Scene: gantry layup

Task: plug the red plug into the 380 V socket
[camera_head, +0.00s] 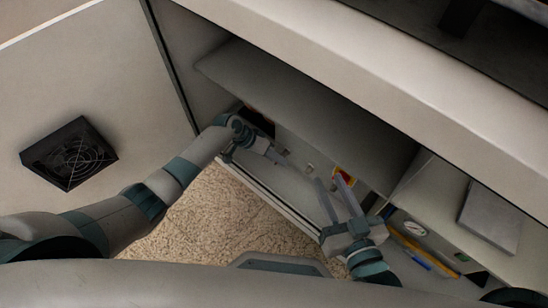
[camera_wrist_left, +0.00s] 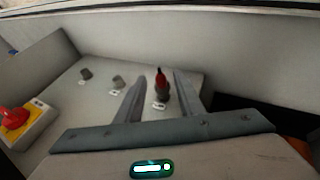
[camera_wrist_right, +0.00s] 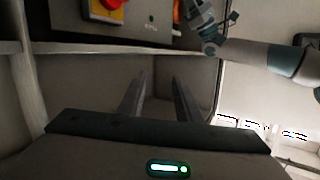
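The red plug (camera_wrist_left: 161,76) stands upright in a dark round base on the grey panel, with a small white label in front of it. My left gripper (camera_wrist_left: 158,84) is open; in its wrist view the plug appears between the fingers, and I cannot tell how far beyond the tips it is. Two short grey sockets (camera_wrist_left: 118,82) (camera_wrist_left: 86,74) with labels stand to the left; their text is too small to read. In the head view my left gripper (camera_head: 283,160) reaches into the shelf opening, and the plug is not discernible. My right gripper (camera_head: 330,181) is open and empty.
A red mushroom button on a yellow box (camera_wrist_left: 18,122) sits at the panel's left end. A shelf board (camera_head: 310,105) overhangs the work space. A compartment with a gauge (camera_head: 413,228) and coloured tools lies right of my right gripper. A black fan box (camera_head: 70,153) is at left.

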